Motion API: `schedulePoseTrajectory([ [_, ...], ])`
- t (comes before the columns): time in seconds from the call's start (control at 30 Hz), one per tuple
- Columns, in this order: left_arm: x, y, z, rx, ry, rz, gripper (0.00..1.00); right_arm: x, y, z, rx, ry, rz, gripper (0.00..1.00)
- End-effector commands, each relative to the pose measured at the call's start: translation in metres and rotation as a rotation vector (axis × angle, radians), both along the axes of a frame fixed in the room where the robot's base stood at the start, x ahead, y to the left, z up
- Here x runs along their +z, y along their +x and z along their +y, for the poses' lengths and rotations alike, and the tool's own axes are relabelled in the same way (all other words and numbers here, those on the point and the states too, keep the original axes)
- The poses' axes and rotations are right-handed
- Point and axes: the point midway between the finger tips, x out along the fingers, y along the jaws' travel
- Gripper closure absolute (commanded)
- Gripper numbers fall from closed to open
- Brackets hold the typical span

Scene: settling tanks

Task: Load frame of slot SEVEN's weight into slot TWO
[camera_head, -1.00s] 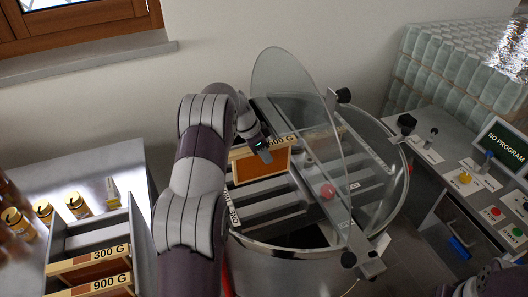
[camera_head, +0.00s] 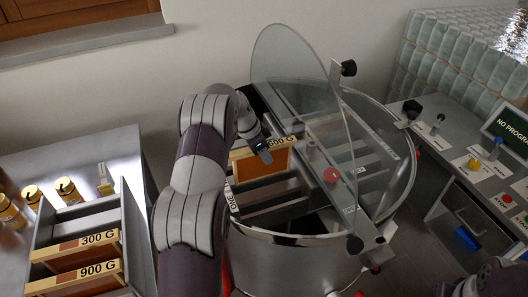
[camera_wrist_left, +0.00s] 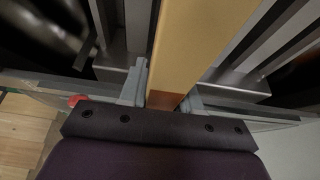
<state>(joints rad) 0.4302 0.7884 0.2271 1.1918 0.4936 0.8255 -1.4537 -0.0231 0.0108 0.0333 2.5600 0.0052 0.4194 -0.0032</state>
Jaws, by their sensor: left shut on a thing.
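My left gripper (camera_head: 263,151) is shut on a wooden frame (camera_head: 277,163) with an orange-brown face and a weight label on its top bar. The label's first digit is hard to read, but it ends in "00 G". The frame is at the left part of the round metal tank (camera_head: 285,240), by the slotted rack (camera_head: 275,190); I cannot tell how deep it sits. In the left wrist view the frame's yellow top bar (camera_wrist_left: 200,35) runs between the two fingers (camera_wrist_left: 163,95). A slot label "ONE" shows at the rack's near left end; other slot labels are too small to read.
A clear lid (camera_head: 300,90) with a red knob stands raised across the tank. At left, a grey box (camera_head: 128,215) holds frames marked 300 G (camera_head: 98,239) and 900 G (camera_head: 98,270), beside several yellow-lidded jars. At right is a control console (camera_head: 480,165).

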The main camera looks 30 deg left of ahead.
Motion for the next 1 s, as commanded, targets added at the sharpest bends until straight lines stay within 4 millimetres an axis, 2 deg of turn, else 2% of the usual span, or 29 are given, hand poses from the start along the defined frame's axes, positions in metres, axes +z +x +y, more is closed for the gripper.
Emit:
schedulePoseTrajectory([
  [0.03, -0.006, 0.001, 0.0, 0.0, 0.001, -0.004, 1.0, -0.007, 0.0, 0.0, 0.0, 0.0, 0.0, 0.57],
  [1.0, -0.08, 0.001, 0.0, 0.0, 0.001, -0.004, 1.0, -0.072, 0.0, 0.0, 0.0, 0.0, 0.0, 0.57],
])
